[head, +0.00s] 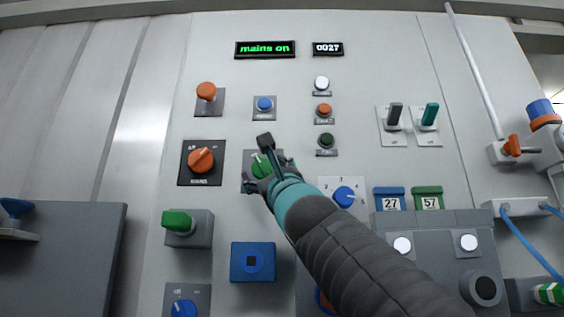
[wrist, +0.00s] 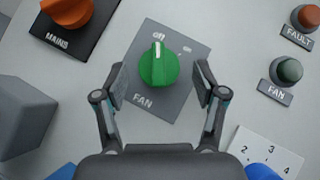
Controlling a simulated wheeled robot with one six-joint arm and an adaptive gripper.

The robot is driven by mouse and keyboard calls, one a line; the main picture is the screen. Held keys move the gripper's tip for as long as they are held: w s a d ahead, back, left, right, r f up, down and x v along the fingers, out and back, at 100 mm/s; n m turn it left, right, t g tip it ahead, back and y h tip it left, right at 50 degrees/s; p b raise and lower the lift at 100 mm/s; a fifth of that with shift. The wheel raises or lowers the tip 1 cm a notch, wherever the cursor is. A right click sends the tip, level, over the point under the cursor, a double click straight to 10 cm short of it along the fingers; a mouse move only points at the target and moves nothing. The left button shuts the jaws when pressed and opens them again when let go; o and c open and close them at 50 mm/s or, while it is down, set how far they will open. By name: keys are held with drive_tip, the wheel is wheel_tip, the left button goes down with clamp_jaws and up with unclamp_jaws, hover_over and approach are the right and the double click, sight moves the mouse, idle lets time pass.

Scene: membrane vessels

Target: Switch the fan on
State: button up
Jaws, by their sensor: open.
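The green fan knob (wrist: 158,66) sits on a grey plate marked FAN (wrist: 172,100) in the wrist view. Its white pointer mark is toward "off"; "on" is printed to its right. The knob also shows in the head view (head: 261,167), partly covered by my gripper (head: 256,164). In the wrist view my gripper (wrist: 160,82) is open, with one finger to each side of the knob and gaps between. The dark green FAN lamp (wrist: 289,70) looks unlit; it also shows in the head view (head: 326,141).
The orange MAINS knob (head: 201,160) is left of the fan knob. A display (head: 265,49) reads "mains on". A green-handled box (head: 190,228) and a blue box (head: 253,262) stand out below. A blue numbered dial (head: 344,197) is to the right.

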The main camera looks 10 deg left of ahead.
drive_tip(key=shift+w+a+r, duration=0.15)
drive_tip(key=shift+w+a, duration=0.05)
